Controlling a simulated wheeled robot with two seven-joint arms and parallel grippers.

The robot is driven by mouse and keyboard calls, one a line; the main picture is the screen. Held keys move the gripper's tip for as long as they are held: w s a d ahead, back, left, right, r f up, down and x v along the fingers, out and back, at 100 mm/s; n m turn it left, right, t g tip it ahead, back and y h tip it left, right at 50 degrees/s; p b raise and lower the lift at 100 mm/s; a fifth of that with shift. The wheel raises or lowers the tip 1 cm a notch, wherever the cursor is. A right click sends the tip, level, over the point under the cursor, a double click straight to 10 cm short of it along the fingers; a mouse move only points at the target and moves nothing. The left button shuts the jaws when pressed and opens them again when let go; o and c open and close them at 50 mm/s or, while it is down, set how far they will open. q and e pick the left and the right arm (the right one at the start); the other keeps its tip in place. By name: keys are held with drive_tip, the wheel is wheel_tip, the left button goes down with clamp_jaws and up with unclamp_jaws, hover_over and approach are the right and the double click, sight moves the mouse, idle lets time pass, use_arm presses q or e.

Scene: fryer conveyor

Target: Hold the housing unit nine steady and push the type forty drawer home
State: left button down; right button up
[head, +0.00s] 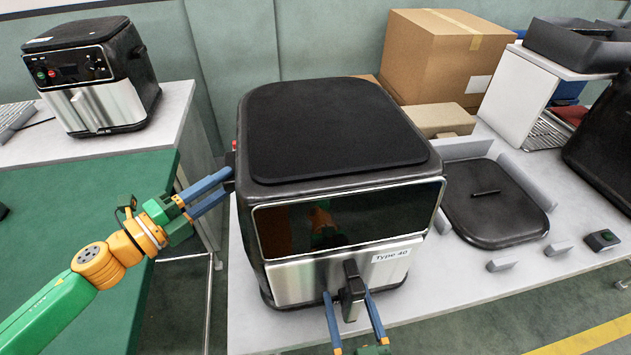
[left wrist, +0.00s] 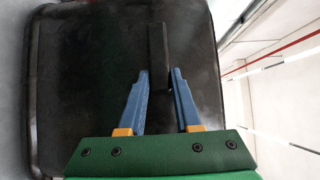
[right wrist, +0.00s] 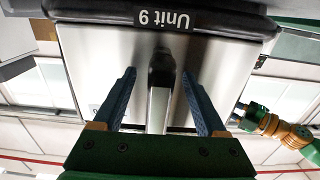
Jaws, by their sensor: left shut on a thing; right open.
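The housing unit nine (head: 335,120) is a black fryer body with a dark glass front, standing on a white table. A "Unit 9" label (right wrist: 168,18) shows upside down in the right wrist view. The silver type forty drawer (head: 305,282) sits in its lower front; I cannot tell whether any gap remains. My left gripper (head: 228,182) is shut on a dark ridge (left wrist: 157,45) on the housing's left side. My right gripper (head: 347,293) is open, its fingers on either side of the drawer's dark upright handle (head: 353,282), which also shows in the right wrist view (right wrist: 158,108).
Another fryer (head: 95,75) stands on a table at the far left. A black lid-like plate (head: 495,215) lies between grey blocks to the right. Cardboard boxes (head: 430,60) stand behind. A small black device with a green button (head: 602,240) is at the right.

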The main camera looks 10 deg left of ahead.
drive_tip(key=shift+o, duration=0.4)
drive_tip(key=shift+v, duration=3.5)
drive_tip(key=shift+r, duration=0.1)
use_arm(q)
drive_tip(key=c, duration=0.5)
unclamp_jaws()
use_arm(e)
drive_tip(key=v, duration=1.2)
